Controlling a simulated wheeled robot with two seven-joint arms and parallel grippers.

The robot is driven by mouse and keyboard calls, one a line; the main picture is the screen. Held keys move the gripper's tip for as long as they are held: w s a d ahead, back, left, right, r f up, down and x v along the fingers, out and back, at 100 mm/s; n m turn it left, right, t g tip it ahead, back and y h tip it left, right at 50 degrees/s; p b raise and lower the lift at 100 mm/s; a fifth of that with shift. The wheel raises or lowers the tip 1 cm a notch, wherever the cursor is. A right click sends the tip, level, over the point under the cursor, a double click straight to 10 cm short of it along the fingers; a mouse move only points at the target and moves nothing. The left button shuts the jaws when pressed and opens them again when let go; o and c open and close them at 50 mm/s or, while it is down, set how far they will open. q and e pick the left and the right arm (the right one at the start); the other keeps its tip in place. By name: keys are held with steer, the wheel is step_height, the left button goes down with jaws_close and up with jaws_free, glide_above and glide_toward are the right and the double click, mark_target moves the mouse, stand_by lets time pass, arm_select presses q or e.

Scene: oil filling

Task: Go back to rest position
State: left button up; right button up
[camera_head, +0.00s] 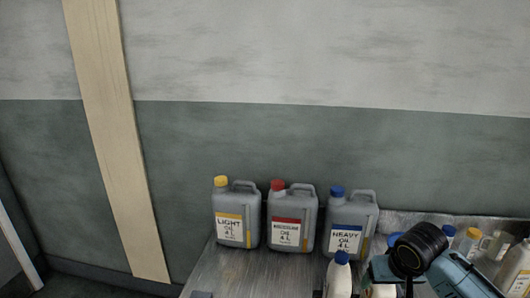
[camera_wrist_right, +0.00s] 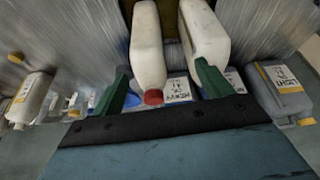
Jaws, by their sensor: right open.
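Three grey oil jugs stand in a row on the metal table (camera_head: 225,278) in the head view: light oil with a yellow cap (camera_head: 236,212), a middle one with a red cap (camera_head: 291,217), and heavy oil with a blue cap (camera_head: 351,222). My right gripper (camera_head: 390,281) is low at the right, in front of the table items. In the right wrist view its green fingers (camera_wrist_right: 162,85) are apart. A white bottle with a red cap (camera_wrist_right: 148,48) and another white bottle (camera_wrist_right: 206,38) show beyond and between them; contact is unclear. My left gripper is not in view.
A white bottle with a blue cap (camera_head: 339,277) stands at the table's front, left of my right gripper. Several small bottles crowd the right end, including a yellow-capped one (camera_head: 470,241). A wall with a wooden board (camera_head: 115,150) is behind. The space above the jugs is clear.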

steer(key=s+a+f+n+y, duration=0.1)
steer(key=s+a+f+n, duration=0.1)
steer(key=s+a+f, duration=0.4)
steer(key=s+a+f+n, duration=0.15)
steer(key=s+a, duration=0.25)
steer(key=s, duration=1.7)
step_height(320, 180, down, 31)
steer(key=s+g+b, duration=0.2)
steer(key=s+b, duration=0.1)
steer(key=b, duration=0.3)
steer(key=s+d+f+g+b, duration=0.1)
steer(key=s+f+b, duration=0.3)
steer(key=s+f, duration=1.1)
step_height(320, 180, down, 4)
steer(key=shift+d+r, duration=0.2)
steer(key=shift+d, duration=0.7)
steer(key=shift+n, duration=0.25)
